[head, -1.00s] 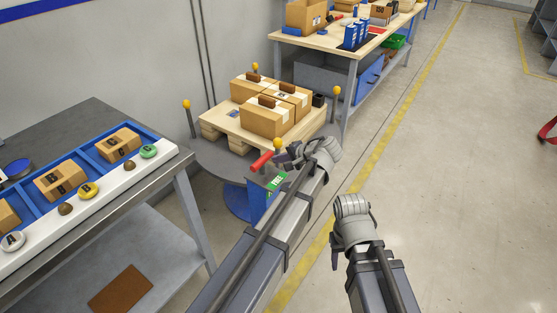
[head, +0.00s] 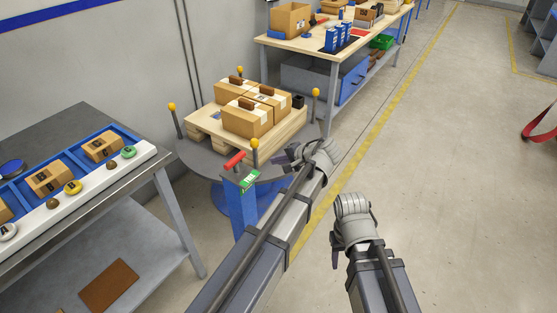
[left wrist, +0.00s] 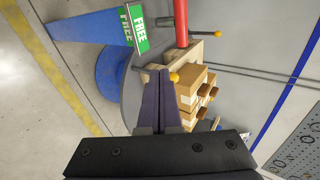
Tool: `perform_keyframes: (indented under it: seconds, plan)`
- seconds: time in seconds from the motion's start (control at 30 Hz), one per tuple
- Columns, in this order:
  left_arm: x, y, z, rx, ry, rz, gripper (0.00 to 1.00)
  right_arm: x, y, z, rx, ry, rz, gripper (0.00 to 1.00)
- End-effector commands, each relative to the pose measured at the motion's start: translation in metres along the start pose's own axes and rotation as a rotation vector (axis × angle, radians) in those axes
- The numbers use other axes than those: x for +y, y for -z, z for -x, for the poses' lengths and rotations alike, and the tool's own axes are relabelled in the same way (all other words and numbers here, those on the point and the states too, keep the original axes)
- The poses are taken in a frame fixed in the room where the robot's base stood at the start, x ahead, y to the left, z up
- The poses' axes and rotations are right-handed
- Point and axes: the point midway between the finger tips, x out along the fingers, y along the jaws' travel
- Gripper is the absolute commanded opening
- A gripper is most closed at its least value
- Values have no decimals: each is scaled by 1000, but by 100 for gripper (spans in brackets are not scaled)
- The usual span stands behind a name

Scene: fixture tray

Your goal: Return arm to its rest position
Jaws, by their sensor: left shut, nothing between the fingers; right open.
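My left gripper (head: 284,156) is at the end of the folded arm that rises from the lower left in the head view. Its two dark fingers (left wrist: 160,98) are closed together with nothing between them in the left wrist view. It is beside the round grey turntable (head: 192,155), to the right of the red handle (head: 234,160); I cannot tell the exact gap. My right gripper (head: 336,256) hangs near its arm's folded end, over bare floor. Its fingers are small and mostly hidden, and I see nothing held in it.
The turntable carries a wooden pallet (head: 200,122) with cardboard boxes (head: 246,118) and yellow-tipped posts. A green FREE sign (left wrist: 136,28) stands by the handle. A bench with a blue tray (head: 75,158) is at left, another workbench (head: 290,43) behind.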

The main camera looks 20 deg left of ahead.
Motion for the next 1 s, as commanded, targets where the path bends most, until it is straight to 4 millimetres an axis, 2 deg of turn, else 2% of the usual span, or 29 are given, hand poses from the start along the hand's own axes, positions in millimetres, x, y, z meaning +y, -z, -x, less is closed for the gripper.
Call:
perform_keyframes:
  seconds: [0.33,0.43,0.47,0.6,0.8,0.9,1.0]
  plan:
    - [-3,-2,3,-1,-4,1,0,0,0,5,0,0,0,50]
    - [4,-18,18,-4,-63,14,0,2,-1,18,0,0,0,50]
    - [9,-26,26,-5,-99,21,0,2,-1,25,0,0,0,50]
    - [45,-79,79,-28,-343,58,0,6,-4,62,0,0,0,50]
    - [92,-140,154,-76,-657,76,0,9,-6,98,0,0,-1,50]
    - [105,-159,179,-94,-757,74,0,10,-6,107,0,0,-1,50]
    - [113,-168,194,-105,-814,72,0,11,-6,111,0,0,-1,50]
